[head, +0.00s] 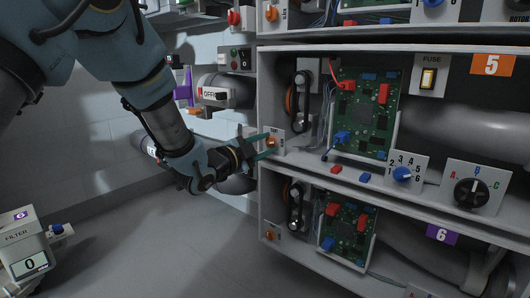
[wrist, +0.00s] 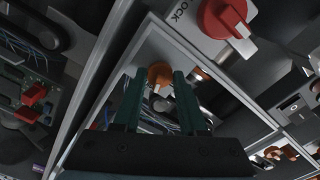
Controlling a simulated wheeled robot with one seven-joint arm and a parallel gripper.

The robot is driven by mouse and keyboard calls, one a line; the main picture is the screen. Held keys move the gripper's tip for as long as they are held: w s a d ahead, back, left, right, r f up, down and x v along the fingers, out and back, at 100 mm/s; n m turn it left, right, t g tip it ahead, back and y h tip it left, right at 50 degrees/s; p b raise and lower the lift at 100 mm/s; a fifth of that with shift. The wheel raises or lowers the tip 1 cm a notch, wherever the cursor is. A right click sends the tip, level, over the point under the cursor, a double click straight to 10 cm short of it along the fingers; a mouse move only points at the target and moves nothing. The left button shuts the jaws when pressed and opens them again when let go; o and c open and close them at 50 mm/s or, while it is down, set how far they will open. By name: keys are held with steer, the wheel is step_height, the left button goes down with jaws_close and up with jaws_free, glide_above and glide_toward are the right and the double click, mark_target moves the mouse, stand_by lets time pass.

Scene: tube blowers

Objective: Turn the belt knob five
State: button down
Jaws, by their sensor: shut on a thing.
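The belt knob of unit five is a small orange knob (head: 272,141) on a white plate at the left end of the shelf bay with the orange "5" label (head: 493,64). My gripper (head: 268,146) reaches it from the left, with its dark teal fingers on either side of it. In the wrist view the orange knob (wrist: 160,74) sits between the fingertips (wrist: 160,82), and the fingers are closed on it. The fingers hide part of the knob and its plate, so its exact setting cannot be read.
A belt and pulleys (head: 300,98) and a green circuit board (head: 364,112) stand right of the knob. Similar orange knobs sit above (head: 271,13) and below (head: 272,236). A red knob (wrist: 224,17) is close by in the wrist view. The floor (head: 170,250) is clear.

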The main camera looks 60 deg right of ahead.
steer(key=shift+f+m+b, duration=0.15)
steer(key=shift+m+b, duration=0.9)
steer(key=shift+m, duration=0.75)
steer(key=c, duration=0.7)
jaws_free()
steer(key=shift+c, duration=0.2)
steer(key=a+p, duration=0.3)
steer(key=a, duration=0.7)
steer(key=shift+w+a, duration=0.35)
steer(key=shift+a, duration=0.05)
steer(key=shift+w, duration=0.1)
